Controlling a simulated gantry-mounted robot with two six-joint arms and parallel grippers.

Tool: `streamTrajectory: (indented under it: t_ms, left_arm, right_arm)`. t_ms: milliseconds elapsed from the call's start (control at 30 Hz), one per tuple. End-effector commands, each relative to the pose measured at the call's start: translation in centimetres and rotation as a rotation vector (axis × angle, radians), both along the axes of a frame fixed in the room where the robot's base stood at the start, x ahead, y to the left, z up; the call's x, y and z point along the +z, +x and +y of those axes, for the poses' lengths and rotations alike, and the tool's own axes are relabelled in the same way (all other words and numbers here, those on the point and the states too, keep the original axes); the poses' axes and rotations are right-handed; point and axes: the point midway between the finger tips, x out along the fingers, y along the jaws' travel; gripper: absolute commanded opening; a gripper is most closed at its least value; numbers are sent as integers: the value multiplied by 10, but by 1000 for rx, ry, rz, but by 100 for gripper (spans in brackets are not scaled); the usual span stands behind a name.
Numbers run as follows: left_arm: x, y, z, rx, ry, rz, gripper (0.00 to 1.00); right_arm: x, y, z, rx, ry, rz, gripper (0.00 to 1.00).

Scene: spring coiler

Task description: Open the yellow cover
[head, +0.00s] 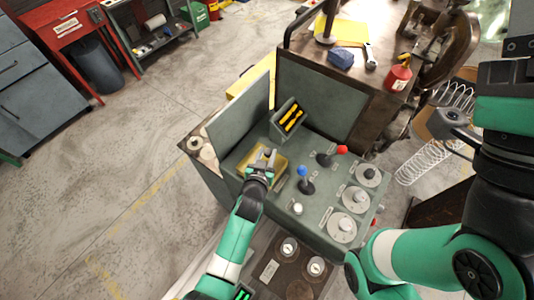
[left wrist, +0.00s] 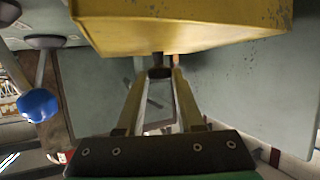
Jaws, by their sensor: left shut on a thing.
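The yellow cover (head: 279,164) is on the sloped top of the grey-green control console, near its left end. In the left wrist view the cover (left wrist: 190,32) fills the top of the picture as a worn yellow box. My left gripper (head: 266,157) reaches over the cover from the front. In the left wrist view my left gripper (left wrist: 160,75) is shut on a small dark tab at the cover's edge. I cannot tell how far the cover is raised. My right gripper is not in view; only right arm links show.
To the right of the cover are a blue-knobbed lever (head: 302,171), a red-knobbed lever (head: 341,150) and several grey dials (head: 355,199). A tilted box with yellow-black contents (head: 290,117) stands behind. A red oil can (head: 398,77) stands on the machine top. Floor at left is clear.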

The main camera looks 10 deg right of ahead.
Motion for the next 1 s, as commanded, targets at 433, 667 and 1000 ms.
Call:
streamTrajectory:
  t_ms: [433, 667, 1000]
  left_arm:
    - [-1, 0, 0, 0, 0, 1, 0]
    - [-1, 0, 0, 0, 0, 1, 0]
    - [2, -4, 3, 1, -37, -38, 0]
  right_arm:
    - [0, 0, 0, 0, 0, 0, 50]
    - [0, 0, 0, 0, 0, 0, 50]
    - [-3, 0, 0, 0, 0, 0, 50]
